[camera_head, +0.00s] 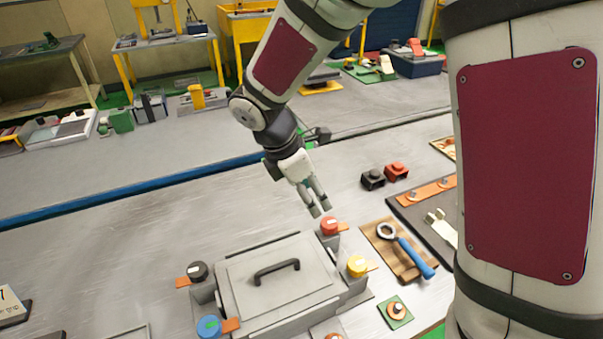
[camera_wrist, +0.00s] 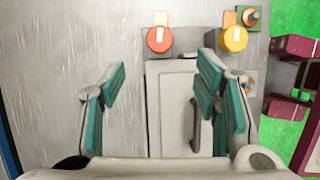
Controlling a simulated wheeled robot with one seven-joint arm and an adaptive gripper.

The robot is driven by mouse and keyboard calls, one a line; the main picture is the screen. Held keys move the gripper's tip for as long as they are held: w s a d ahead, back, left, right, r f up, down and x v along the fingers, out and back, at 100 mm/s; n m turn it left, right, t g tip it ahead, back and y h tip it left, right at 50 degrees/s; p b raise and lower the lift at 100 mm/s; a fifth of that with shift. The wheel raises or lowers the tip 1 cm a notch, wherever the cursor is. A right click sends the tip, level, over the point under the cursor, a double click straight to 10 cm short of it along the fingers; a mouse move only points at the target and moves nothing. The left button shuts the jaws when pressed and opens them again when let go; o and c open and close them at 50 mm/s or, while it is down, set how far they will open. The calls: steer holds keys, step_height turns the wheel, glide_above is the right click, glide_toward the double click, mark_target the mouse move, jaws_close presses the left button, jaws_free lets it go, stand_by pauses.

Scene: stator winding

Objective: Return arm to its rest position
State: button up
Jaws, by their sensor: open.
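My gripper (camera_head: 320,207) is open and empty, held above the workbench near the red knob (camera_head: 329,226). In the wrist view its two teal-padded fingers (camera_wrist: 160,100) stand wide apart, with the grey box below them. The grey box (camera_head: 245,290) has a flat lid with a black handle (camera_head: 277,270). At its corners are the red knob, a yellow knob (camera_head: 357,266), a black knob (camera_head: 198,271) and a blue knob (camera_head: 208,326). The red knob (camera_wrist: 159,39) and yellow knob (camera_wrist: 234,38) also show in the wrist view. My arm reaches down from the top of the head view.
Right of the box, a blue-handled wrench (camera_head: 412,256) lies on a wooden board. Black (camera_head: 372,179) and red (camera_head: 396,171) blocks stand behind it. A small green plate (camera_head: 395,311) lies at the front. The bench left of the box is mostly clear.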

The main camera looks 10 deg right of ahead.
steer(key=s+d+r+m+t+y, duration=0.2)
steer(key=s+d+r+m, duration=0.1)
steer(key=s+r+m, duration=0.5)
steer(key=s+d+r+m+t+y, duration=0.2)
steer(key=s+r+m+t, duration=0.1)
steer(key=s+r+m, duration=0.6)
steer(key=s+m, duration=0.2)
steer(key=shift+s+d+r+m, duration=0.15)
steer(key=shift+d+m, duration=0.25)
steer(key=shift+c, duration=0.2)
